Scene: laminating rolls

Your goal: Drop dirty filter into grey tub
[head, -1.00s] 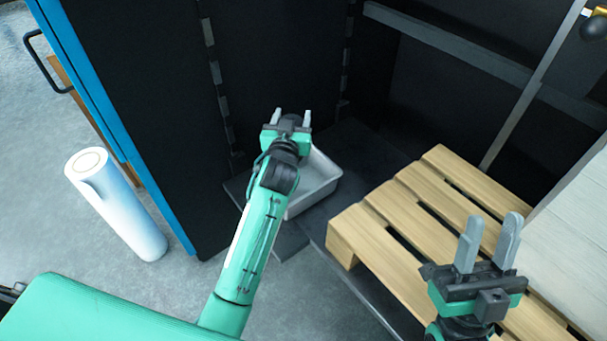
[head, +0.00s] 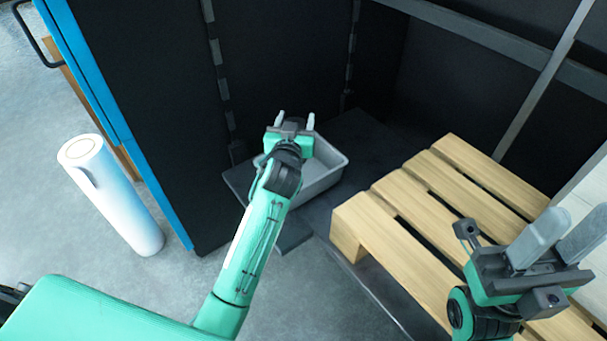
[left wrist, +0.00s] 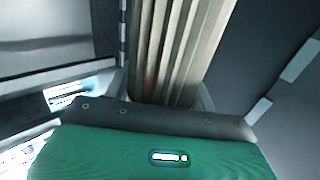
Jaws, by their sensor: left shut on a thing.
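My left gripper (head: 296,120) is over the back left part of the grey tub (head: 320,187) in the head view. It is shut on the dirty filter, a pleated, beige-grey piece (left wrist: 178,45) that shows between the fingers in the left wrist view. In the head view the filter is mostly hidden or too dark to make out. The tub is a shallow rectangular bin on a dark platform, partly hidden by my left arm. My right gripper (head: 566,238) is open and empty over the pallet at the lower right.
A wooden pallet (head: 415,225) lies right of the tub. A dark cabinet wall (head: 160,110) with a blue edge stands to the left. A white roll (head: 115,200) stands on the floor farther left. Dark panels close off the back.

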